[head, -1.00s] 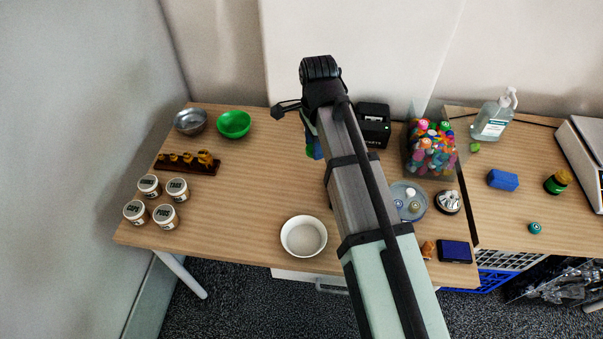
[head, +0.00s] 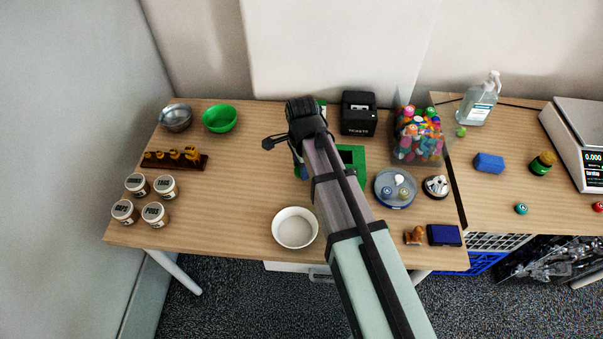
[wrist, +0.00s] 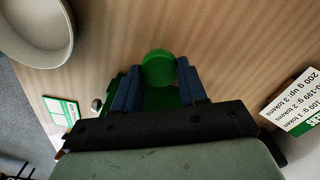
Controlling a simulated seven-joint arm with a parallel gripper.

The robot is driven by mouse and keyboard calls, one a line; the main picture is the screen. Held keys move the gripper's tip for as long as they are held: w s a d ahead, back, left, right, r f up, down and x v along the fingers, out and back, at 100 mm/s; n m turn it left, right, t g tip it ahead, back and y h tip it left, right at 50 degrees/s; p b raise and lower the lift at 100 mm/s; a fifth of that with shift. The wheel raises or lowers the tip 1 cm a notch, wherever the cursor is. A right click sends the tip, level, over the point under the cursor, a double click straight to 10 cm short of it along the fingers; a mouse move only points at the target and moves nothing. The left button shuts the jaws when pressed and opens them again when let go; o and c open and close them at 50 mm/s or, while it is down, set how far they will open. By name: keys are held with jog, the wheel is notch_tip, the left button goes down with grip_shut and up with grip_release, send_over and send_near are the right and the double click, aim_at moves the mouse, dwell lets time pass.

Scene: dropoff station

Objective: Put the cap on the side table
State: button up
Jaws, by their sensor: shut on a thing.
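My gripper (wrist: 158,82) is shut on a round green cap (wrist: 158,68), held between its blue fingers in the wrist view. Wooden tabletop shows behind the cap; its height above the table is unclear. In the head view my arm hides the cap and most of the gripper, which is over the main table (head: 240,170). The side table (head: 500,205) adjoins the main table on the right, away from the gripper. On it lie a teal cap (head: 521,209), a small green round thing (head: 461,132) and a red one (head: 597,206).
The side table also bears a sanitizer bottle (head: 478,103), blue block (head: 489,163), dark green jar (head: 542,163) and scale (head: 585,140), with bare wood between them. A clear bin (head: 418,135), black printer (head: 358,115) and round tray (head: 395,188) stand right of my arm. A white bowl (head: 295,228) is near the front.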

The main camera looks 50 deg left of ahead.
jog(key=shift+f, duration=2.05)
jog(key=shift+f, duration=0.1)
jog(key=o, duration=1)
notch_tip(320, 180, up, 12)
jog(key=shift+r, duration=0.15)
